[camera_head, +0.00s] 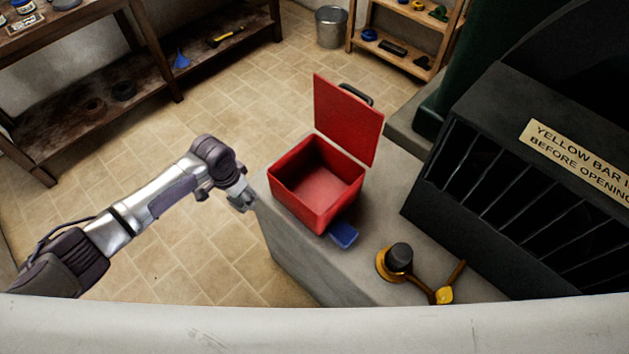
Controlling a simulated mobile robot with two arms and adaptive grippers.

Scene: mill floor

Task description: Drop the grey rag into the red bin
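The red bin (312,207) stands on a grey stone block with its lid (347,122) raised. Its inside looks empty. My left gripper (243,200) is just left of the bin, apart from it, beside the block's left edge and pointing down. It is small and seen from behind, so I cannot tell whether its fingers are open or shut. I cannot make out a grey rag anywhere in view. My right gripper is not in view.
A blue pedal (343,235) sticks out at the bin's front. A brass fitting with a black knob (399,258) stands on the block (300,262). A dark slatted machine (510,175) rises at the right. Tiled floor (215,85) is clear behind my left arm.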

